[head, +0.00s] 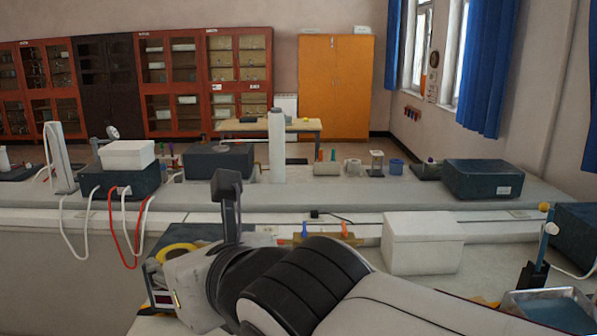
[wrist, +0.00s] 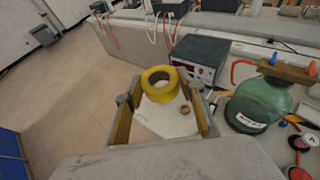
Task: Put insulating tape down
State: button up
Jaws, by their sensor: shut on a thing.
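The insulating tape is a yellow ring (wrist: 159,84) with a dark centre hole. It sits between the fingertips of my gripper (wrist: 158,96), which is shut on it. In the head view the yellow tape (head: 179,251) shows at the end of my gripper (head: 172,262), partly covered by it. In the wrist view a white tabletop corner (wrist: 165,120) shows beyond the tape and between the fingers. I cannot tell the height of the tape above it.
In the wrist view a green rounded container (wrist: 258,104) stands right of my gripper, and a dark instrument box (wrist: 199,54) stands behind. Bare floor (wrist: 75,85) is at left. A white box (head: 423,243) stands right of my arm.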

jog(key=w+d+f+m+t+h, duration=0.1)
jog(key=w+d+f+m+h, duration=0.1)
jog(key=w+d+f, duration=0.6)
jog(key=w+d+f+m+t+h, duration=0.1)
jog(key=w+d+f+m+h, duration=0.1)
jog(key=w+d+f, duration=0.7)
jog(key=w+d+f+m+h, duration=0.1)
jog(key=w+d+f+h, duration=0.1)
jog(key=d+f, duration=0.45)
jog(key=w+d+f+m+t+h, duration=0.1)
jog(key=w+d+f+m, duration=0.15)
jog(key=d, duration=0.65)
jog(key=w+d+f+m+h, duration=0.1)
jog(key=w+d+f+h, duration=0.1)
jog(key=d+f, duration=0.45)
jog(key=w+a+f+n+g+y, duration=0.1)
jog(key=w+n+y, duration=0.3)
jog(key=w, duration=0.8)
jog(key=w+a+f+n+g+y, duration=0.2)
jog(key=w+n+y, duration=0.3)
jog(key=w, duration=0.7)
jog(key=shift+w+f, duration=0.15)
jog(key=shift+f, duration=0.75)
jog(key=shift+a+r+g+y, duration=0.1)
jog(key=shift+g+y, duration=0.2)
